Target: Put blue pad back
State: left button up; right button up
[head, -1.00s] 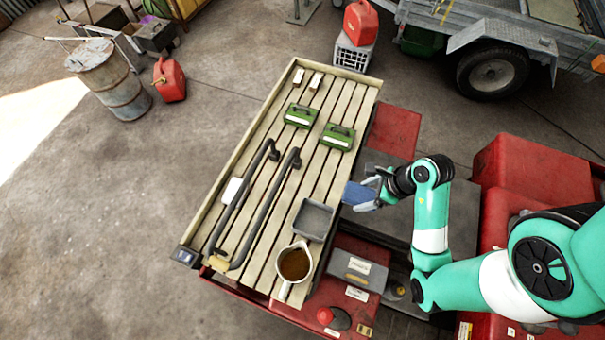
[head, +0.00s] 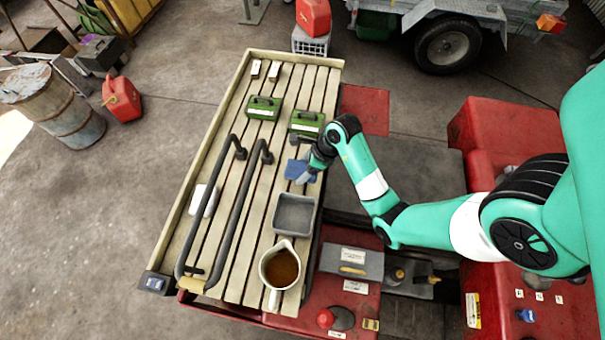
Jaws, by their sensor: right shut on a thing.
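The blue pad (head: 297,170) is in the head view, over the right edge of the slatted wooden rack, between the green boxes and the grey tray. My right gripper (head: 306,174) is shut on the blue pad, and the wrist hides part of it. I cannot tell whether the pad touches the slats. Another small blue item (head: 154,283) sits at the rack's near left corner. My left gripper is not in view.
Two green boxes (head: 264,108) (head: 306,122) lie just beyond the pad. The grey tray (head: 293,213) and a jug of brown liquid (head: 279,268) stand nearer. Black bent handlebars (head: 226,210) and a white block (head: 203,200) lie to the left.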

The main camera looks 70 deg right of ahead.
jog(key=shift+w+f+b, duration=0.2)
jog(key=shift+f+b, duration=0.6)
jog(key=shift+f, duration=1.05)
jog(key=shift+d, duration=0.1)
jog(key=shift+f, duration=0.2)
jog(key=o, duration=1.1)
jog(key=shift+o, duration=0.2)
jog(key=shift+r, duration=0.25)
jog(key=p+v, duration=0.6)
jog(key=v, duration=0.6)
jog(key=shift+w+r, duration=0.1)
